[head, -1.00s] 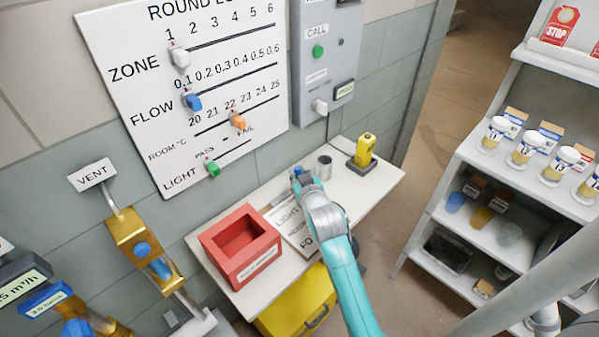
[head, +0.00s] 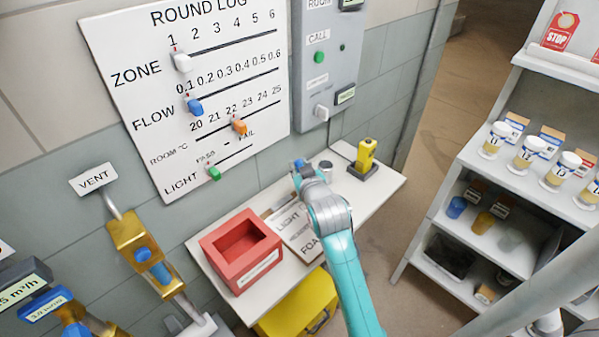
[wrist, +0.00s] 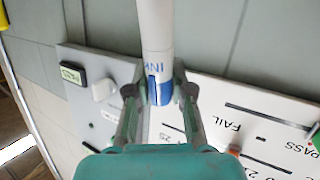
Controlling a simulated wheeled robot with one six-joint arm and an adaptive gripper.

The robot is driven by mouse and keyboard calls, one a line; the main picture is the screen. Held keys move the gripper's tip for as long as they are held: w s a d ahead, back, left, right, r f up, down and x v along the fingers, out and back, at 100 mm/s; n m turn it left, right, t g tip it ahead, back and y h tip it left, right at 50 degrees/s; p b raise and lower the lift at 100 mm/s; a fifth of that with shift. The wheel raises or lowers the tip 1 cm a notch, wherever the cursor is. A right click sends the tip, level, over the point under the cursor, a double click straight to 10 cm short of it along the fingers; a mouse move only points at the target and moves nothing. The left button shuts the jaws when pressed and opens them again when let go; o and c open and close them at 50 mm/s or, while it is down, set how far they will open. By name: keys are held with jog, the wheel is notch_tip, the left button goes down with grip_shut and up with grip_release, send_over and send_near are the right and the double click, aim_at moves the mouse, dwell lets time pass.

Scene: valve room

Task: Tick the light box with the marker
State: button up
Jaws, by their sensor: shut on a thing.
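My gripper (wrist: 160,95) is shut on a white marker with a blue band (wrist: 156,35), seen close up in the wrist view; the marker's far end runs out of the top of the picture. In the head view my gripper (head: 301,172) is above the wall bench, with a bit of blue at its end. The sheet (head: 292,219) lies on the bench just below my arm, with "LIGHT" and part of another word readable. My arm covers its right part, and I cannot make out a tick box or a mark on it.
A red open box (head: 240,252) stands left of the sheet. A grey cup (head: 326,169) and a yellow device on a black base (head: 366,156) stand to the right. The round log board (head: 200,90) and grey call panel (head: 327,70) hang behind. Shelves (head: 470,200) stand at right.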

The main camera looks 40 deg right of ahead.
aim_at(300, 161)
jog(key=shift+r, duration=1.75)
